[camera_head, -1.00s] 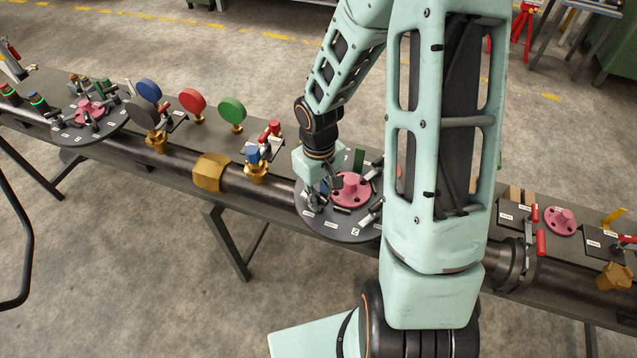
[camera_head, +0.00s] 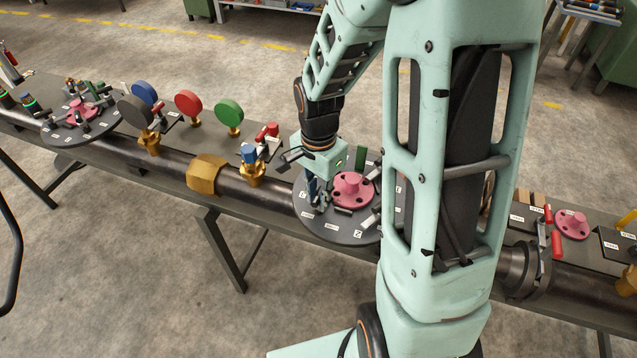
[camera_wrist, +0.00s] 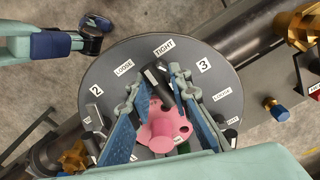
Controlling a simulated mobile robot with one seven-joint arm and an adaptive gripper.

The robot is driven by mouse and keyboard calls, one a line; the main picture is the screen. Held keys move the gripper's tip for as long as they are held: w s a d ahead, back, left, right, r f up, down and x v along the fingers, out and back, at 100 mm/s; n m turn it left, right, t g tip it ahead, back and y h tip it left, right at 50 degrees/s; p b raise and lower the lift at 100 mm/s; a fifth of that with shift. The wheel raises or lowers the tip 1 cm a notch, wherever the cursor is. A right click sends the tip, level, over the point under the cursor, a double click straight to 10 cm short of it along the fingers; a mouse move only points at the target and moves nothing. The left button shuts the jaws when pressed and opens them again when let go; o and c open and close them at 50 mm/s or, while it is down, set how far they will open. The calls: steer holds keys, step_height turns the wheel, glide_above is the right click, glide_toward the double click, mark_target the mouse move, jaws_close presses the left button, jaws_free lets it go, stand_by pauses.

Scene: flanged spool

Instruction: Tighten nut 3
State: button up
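A pink flanged spool (camera_head: 353,187) sits on a dark round plate (camera_head: 345,228) on the bench. In the wrist view the spool (camera_wrist: 163,128) lies between my fingers, with the plate (camera_wrist: 105,65) around it. The plate carries the labels "2" (camera_wrist: 95,90), "3" (camera_wrist: 203,65), "LOOSE" (camera_wrist: 124,67) and "TIGHT" (camera_wrist: 164,47). A dark bar-like piece (camera_wrist: 155,82) stands between my fingertips, below "TIGHT"; whether it is nut 3 I cannot tell. My gripper (camera_wrist: 159,78) is open, its fingers apart on either side. In the head view my gripper (camera_head: 318,196) is low over the plate's left side.
A brass valve with a blue part (camera_head: 252,163) and a brass hex fitting (camera_head: 207,174) are left of the plate. Round coloured discs (camera_head: 188,103) stand farther left. Another pink flange (camera_head: 572,223) is at the right. My arm hides the bench right of the plate.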

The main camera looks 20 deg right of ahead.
mark_target(317, 194)
steer(key=m+b, duration=0.1)
steer(key=m, duration=0.4)
steer(key=shift+f, duration=0.1)
steer(key=shift+n, duration=1.4)
step_height(317, 194, up, 7)
steer(key=p, duration=0.5)
steer(key=shift+a, duration=0.1)
